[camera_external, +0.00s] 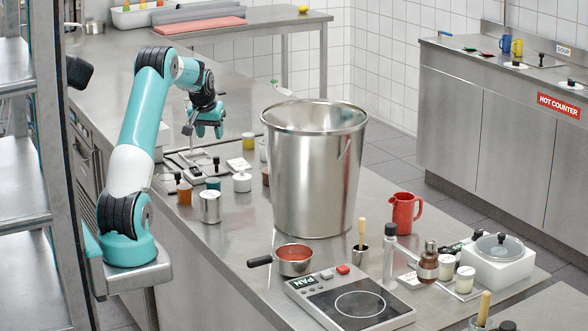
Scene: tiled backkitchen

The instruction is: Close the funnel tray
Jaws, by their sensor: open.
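My gripper (208,128) is open, with teal fingers pointing down. It hangs above the back left part of the steel counter, over a low dark-edged tray (183,160). The tray lies flat among small jars, and a thin upright metal piece (188,127) shows just left of the gripper. I cannot tell for sure whether this is the funnel tray, or how far it is open. The gripper looks empty, and I cannot tell whether it touches anything. Part of the tray is hidden by my arm and the jars.
A large steel bucket (313,175) stands right of the gripper. A steel canister (210,207), an amber jar (184,194) and a white jar (242,181) stand in front of the tray. A red pan (294,261), hotplate (350,300) and red jug (404,212) are nearer.

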